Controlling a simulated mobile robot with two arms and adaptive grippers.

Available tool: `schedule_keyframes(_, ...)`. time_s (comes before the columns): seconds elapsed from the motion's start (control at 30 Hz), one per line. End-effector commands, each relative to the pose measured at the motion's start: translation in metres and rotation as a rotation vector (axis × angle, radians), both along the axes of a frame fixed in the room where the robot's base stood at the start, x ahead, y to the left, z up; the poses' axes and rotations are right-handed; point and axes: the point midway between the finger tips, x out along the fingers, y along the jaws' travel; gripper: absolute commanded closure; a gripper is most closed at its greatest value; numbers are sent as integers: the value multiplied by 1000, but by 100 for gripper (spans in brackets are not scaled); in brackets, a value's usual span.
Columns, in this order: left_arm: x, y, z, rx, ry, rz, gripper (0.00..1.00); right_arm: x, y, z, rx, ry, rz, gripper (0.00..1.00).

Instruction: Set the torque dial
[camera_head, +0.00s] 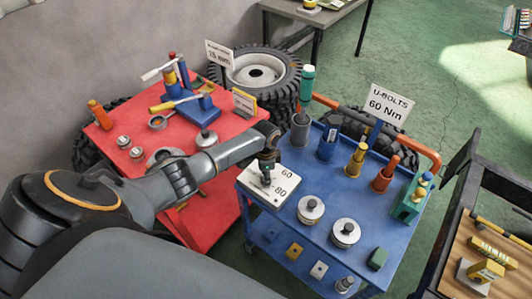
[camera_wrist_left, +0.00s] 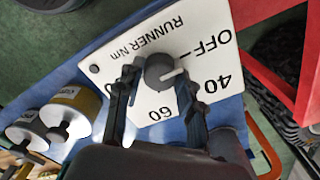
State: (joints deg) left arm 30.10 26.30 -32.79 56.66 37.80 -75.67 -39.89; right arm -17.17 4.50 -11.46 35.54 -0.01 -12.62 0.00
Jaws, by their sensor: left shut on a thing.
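The torque dial is a dark grey round knob (camera_wrist_left: 159,72) with a white pointer line, on a white plate (camera_wrist_left: 125,50) marked RUNNER Nm, OFF, 40 and 60 in the left wrist view. The pointer line appears to lie between OFF and 40. In the head view the plate (camera_head: 285,187) sits at the left corner of the blue cart, and 60 and 80 show. My left gripper (camera_head: 266,180) comes down over the plate and is shut on the knob, one finger on each side; the fingers hide part of the plate. My right gripper is in neither view.
A sign (camera_head: 389,104) reads U-BOLTS 60 Nm. The blue cart (camera_head: 310,180) holds several coloured tools and metal discs. A red table (camera_head: 105,145) with tools stands close on the left, and a wooden-topped bench (camera_head: 445,265) is at the right.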

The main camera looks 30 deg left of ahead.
Motion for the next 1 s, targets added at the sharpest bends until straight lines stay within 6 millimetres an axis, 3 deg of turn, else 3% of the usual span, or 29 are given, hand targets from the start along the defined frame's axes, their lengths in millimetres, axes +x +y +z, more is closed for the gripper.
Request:
schedule_keyframes(0.47, 0, 2, 0, 2, -1, 19, 94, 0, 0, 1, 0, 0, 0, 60)
schedule_keyframes(0.5, 0, 2, 0, 2, -1, 19, 61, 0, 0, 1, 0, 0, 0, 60)
schedule_keyframes(0.6, 0, 1, 0, 1, 0, 18, 40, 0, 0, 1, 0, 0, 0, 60)
schedule_keyframes(1.0, 1, 1, 5, 1, -2, 16, 39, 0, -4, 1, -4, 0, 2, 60)
